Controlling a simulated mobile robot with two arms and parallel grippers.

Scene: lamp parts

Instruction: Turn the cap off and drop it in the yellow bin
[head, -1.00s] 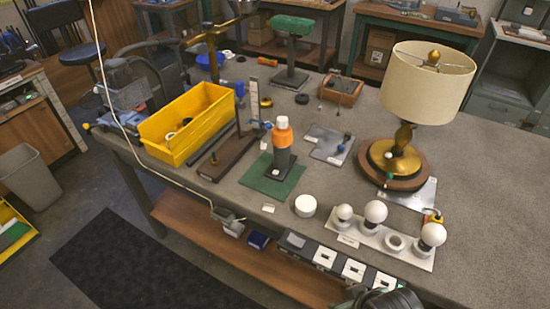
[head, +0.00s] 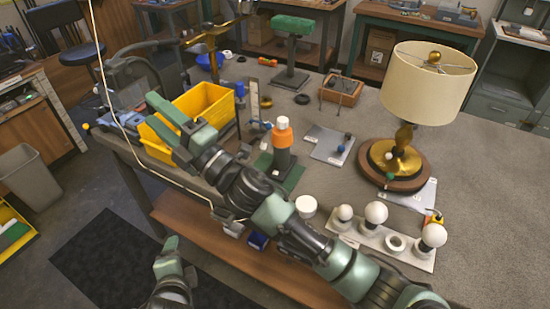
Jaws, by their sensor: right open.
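A white cap (head: 282,121) sits on top of an upright bottle (head: 282,138) with an orange upper part and a dark lower body. The bottle stands on a green mat (head: 292,177), partly hidden by my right arm. The yellow bin (head: 208,101) stands to the left, its front partly covered by my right gripper. My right gripper (head: 152,110) is open, with its fingers over the bin's left part in this view; I see nothing between them. My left gripper (head: 170,246) shows at the bottom left, beyond the table edge; its jaw opening is unclear.
A brass lamp with a cream shade (head: 429,85) stands at the right. Several white bulbs stand on a pale strip (head: 412,254) near the front edge. A white round piece (head: 306,204) lies beside my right arm. A grey plate (head: 328,144) lies right of the bottle.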

